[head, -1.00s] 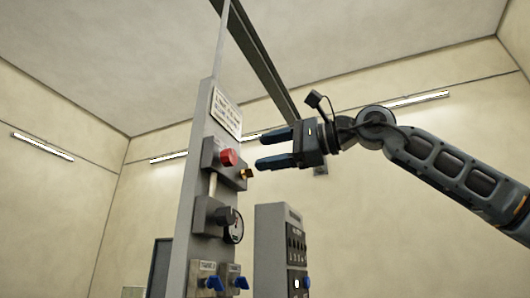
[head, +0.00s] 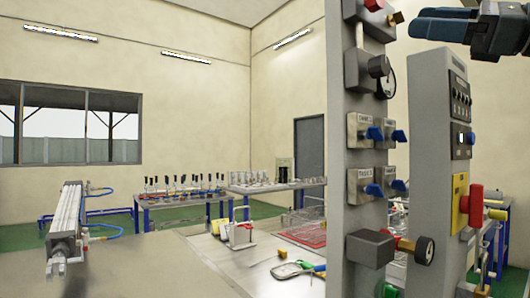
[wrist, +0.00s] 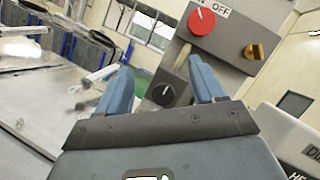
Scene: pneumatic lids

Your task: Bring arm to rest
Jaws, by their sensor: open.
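My gripper (head: 447,26) is at the top right of the head view, cut off by the picture's edge. In the wrist view its two blue fingers (wrist: 160,92) are spread apart with nothing between them. Beyond them is a grey control panel with a red knob (wrist: 202,22) marked ON and OFF, a brass fitting (wrist: 254,51) and a dark round gauge or dial (wrist: 163,94). The fingers look apart from the panel. In the head view the upright grey panel (head: 340,120) stands left of my gripper, with blue-handled valves (head: 399,136) lower down.
Blue-legged tables (head: 147,215) stand behind. The air above the worktop, left of the panel, looks clear.

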